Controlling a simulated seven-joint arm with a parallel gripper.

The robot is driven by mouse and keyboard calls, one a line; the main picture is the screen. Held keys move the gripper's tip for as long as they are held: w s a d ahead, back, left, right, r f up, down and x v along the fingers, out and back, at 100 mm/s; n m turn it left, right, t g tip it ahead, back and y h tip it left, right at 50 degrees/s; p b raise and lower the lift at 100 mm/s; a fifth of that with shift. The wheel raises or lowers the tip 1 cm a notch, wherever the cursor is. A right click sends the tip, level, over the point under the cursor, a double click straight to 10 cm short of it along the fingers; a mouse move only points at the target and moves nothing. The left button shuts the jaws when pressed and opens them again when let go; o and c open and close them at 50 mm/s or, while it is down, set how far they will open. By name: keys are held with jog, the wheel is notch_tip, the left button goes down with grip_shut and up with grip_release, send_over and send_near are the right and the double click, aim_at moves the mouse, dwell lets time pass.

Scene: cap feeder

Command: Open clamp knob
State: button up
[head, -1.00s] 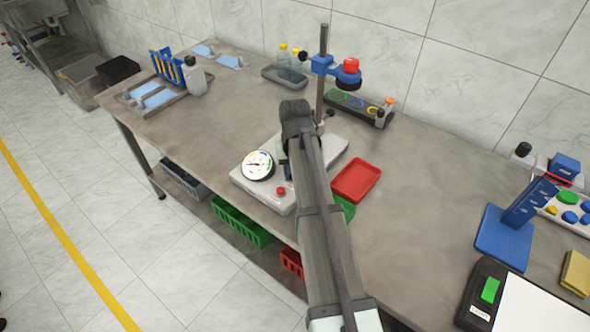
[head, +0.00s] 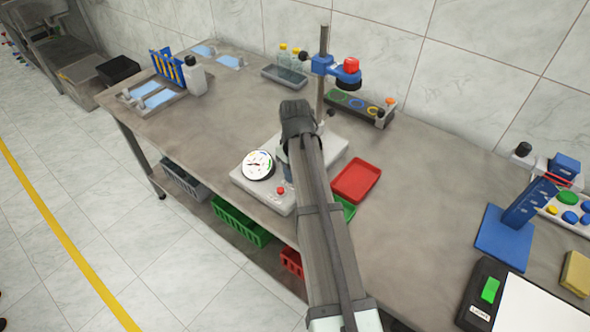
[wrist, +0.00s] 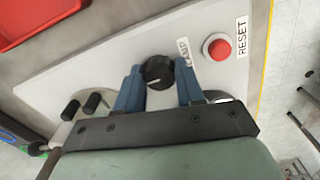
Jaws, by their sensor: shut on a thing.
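The clamp knob (wrist: 157,72) is round and black with a pale pointer line. It sits on the light grey base plate (wrist: 110,50) of the feeder, beside a partly covered label. In the wrist view the two blue fingers of my gripper (wrist: 160,84) stand on either side of the knob and are shut on it. The pointer line lies roughly level in that view. In the head view my arm hides the knob, and only a bit of a blue finger shows beside the arm.
A red RESET button (wrist: 218,48) is close to the right finger. A round white dial (head: 258,165) lies left of my arm, and a red tray (head: 356,180) lies right of it. A post (head: 323,75) with a blue holder rises behind.

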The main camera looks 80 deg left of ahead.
dwell(0.3)
jog(key=o, duration=1)
jog(key=shift+o, duration=0.2)
notch_tip(320, 180, up, 14)
jog(key=shift+f, duration=0.1)
dwell(0.4)
